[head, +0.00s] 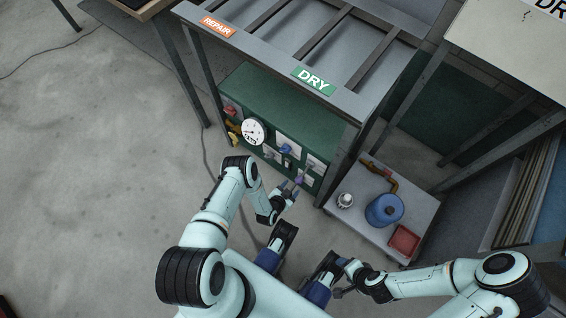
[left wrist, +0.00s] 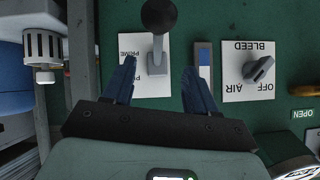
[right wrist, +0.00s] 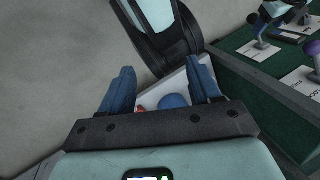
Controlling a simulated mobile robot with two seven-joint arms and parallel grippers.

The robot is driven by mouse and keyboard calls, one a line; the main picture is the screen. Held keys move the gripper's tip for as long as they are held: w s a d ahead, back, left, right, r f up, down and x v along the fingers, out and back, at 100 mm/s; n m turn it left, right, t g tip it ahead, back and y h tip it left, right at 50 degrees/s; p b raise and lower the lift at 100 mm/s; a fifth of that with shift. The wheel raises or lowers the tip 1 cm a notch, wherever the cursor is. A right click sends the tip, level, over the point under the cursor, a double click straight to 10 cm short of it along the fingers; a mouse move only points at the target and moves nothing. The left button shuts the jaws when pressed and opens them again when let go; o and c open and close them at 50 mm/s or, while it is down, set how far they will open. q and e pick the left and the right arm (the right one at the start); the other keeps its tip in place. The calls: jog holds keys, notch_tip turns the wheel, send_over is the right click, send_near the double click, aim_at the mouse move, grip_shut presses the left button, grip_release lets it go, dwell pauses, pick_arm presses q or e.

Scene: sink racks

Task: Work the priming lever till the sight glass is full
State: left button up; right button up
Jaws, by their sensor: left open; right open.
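The priming lever (left wrist: 158,45) has a grey stem and a black ball knob. It stands on a white PRIME plate (left wrist: 150,82) on the green panel (head: 245,92). My left gripper (head: 290,190) is at the panel's lower right in the head view. In the left wrist view its open fingers (left wrist: 160,72) lie either side of the lever's stem line, apart from it, with the knob beyond the tips. A narrow upright strip (left wrist: 203,62), likely the sight glass, is pale at its upper end and blue lower down. My right gripper (right wrist: 164,75) is open and empty, away from the panel.
A selector knob (left wrist: 259,68) sits on a BLEED/OFF/AIR plate. A round gauge (head: 253,132) is on the panel's left. A low trolley with a blue container (head: 384,209) and a red tray (head: 404,240) stands right. Metal rack legs flank the panel.

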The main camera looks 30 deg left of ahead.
pick_arm(q)
jog(key=p+v, duration=0.3)
jog(key=v, duration=0.8)
jog(key=shift+s+r, duration=0.15)
jog(key=shift+r, duration=0.05)
pick_arm(e)
jog(key=shift+g+y, duration=0.3)
jog(key=shift+g, duration=0.4)
jog(key=shift+s+a+r, duration=0.25)
jog(key=shift+s+r, duration=0.4)
jog(key=shift+r, duration=0.05)
jog(key=shift+s+a+r, duration=0.25)
jog(key=shift+s+r, duration=0.4)
jog(key=shift+s+a+r, duration=0.25)
jog(key=shift+s+r, duration=0.4)
jog(key=shift+r, duration=0.05)
